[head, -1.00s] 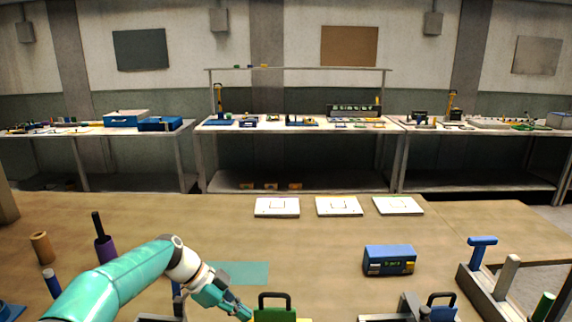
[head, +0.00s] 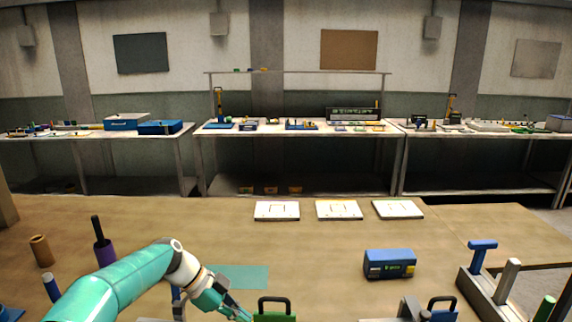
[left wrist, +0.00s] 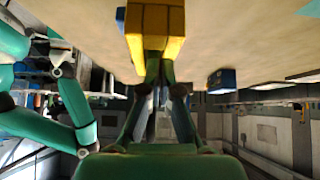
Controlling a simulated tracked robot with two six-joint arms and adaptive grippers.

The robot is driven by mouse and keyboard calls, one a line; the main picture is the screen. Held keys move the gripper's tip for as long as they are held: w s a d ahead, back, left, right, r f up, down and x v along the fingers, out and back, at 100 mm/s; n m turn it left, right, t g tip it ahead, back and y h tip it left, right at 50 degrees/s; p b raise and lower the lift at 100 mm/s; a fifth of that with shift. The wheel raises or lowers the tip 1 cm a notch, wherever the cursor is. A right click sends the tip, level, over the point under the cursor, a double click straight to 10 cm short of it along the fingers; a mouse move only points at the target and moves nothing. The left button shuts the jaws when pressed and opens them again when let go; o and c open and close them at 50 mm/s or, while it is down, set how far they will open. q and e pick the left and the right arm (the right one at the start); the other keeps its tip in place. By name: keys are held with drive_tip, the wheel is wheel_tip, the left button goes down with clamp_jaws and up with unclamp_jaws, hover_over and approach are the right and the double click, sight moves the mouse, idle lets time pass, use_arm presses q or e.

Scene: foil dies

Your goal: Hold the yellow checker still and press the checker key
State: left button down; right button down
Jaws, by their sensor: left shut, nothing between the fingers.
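A yellow block (left wrist: 155,22) with a blue part beside it stands at the top of the left wrist view, and looks like the yellow checker. Only part of it shows. My left gripper (left wrist: 155,68) is shut and empty, its fingertips right at the yellow face; I cannot tell whether they touch. In the head view the left gripper (head: 243,315) is at the bottom edge, left of a green block with a dark handle (head: 275,309). A key on the yellow block is not clear. My right gripper is not distinguishable in either view.
A blue box with a small display (head: 389,264) stands right of centre. Three white plates (head: 277,211) lie at the table's far side. A rack with upright handles (head: 497,297) is at the right. A teal mat (head: 240,277) lies behind the left gripper. The table middle is clear.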

use_arm(q)
drive_tip(key=shift+f+b, duration=0.8)
drive_tip(key=shift+f, duration=0.15)
idle(0.5)
drive_tip(key=shift+s+f, duration=0.15)
drive_tip(key=shift+s, duration=0.05)
idle(2.4)
